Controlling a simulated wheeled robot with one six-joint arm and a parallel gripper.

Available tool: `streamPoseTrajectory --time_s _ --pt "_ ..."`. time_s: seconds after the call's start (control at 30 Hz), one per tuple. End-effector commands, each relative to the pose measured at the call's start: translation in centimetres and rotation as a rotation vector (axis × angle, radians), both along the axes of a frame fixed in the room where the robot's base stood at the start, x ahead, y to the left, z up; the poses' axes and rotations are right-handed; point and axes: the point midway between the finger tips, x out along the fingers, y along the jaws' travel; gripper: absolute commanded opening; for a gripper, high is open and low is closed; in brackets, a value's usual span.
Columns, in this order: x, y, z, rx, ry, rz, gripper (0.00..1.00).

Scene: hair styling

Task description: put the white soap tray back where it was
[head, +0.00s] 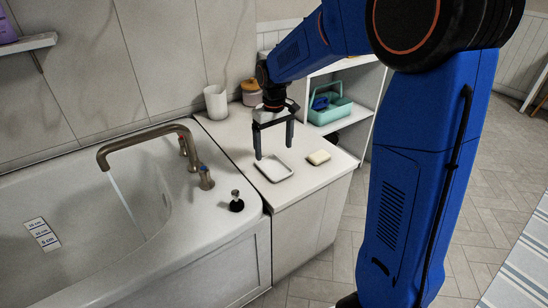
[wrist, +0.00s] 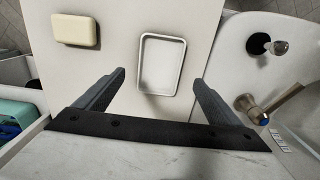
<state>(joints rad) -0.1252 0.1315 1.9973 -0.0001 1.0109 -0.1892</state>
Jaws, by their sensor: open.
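The white soap tray (head: 273,170) is a shallow rectangle with a raised rim, lying empty on the white counter beside the bathtub. In the wrist view the tray (wrist: 161,64) lies flat beyond and between my fingertips. My gripper (head: 274,152) is open, pointing down above the counter over the tray, with nothing between its fingers. It also shows in the wrist view (wrist: 158,78), with one finger on each side. A cream bar of soap (head: 318,157) lies on the counter to the right of the tray, apart from it. In the wrist view the soap (wrist: 75,30) is at upper left.
The white counter (head: 307,188) also carries a white cup (head: 216,102) and a lidded jar (head: 251,92) at the back. A teal caddy (head: 330,108) sits on the shelf.

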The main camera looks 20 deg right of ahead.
Motion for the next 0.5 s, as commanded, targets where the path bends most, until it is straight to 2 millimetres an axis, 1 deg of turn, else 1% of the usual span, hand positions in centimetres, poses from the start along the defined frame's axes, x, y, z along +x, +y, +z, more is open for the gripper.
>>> streamPoseTrajectory --time_s 0.03,0.2,0.33,0.5 --pt "0.1 0.0 1.0 0.001 -0.002 0.000 0.89" --pt "0.0 0.0 3.4 0.001 -0.002 0.000 0.89" --pt "0.0 0.0 4.4 0.000 0.000 0.000 0.89" --pt "0.0 0.0 4.9 0.000 0.001 0.000 0.89"
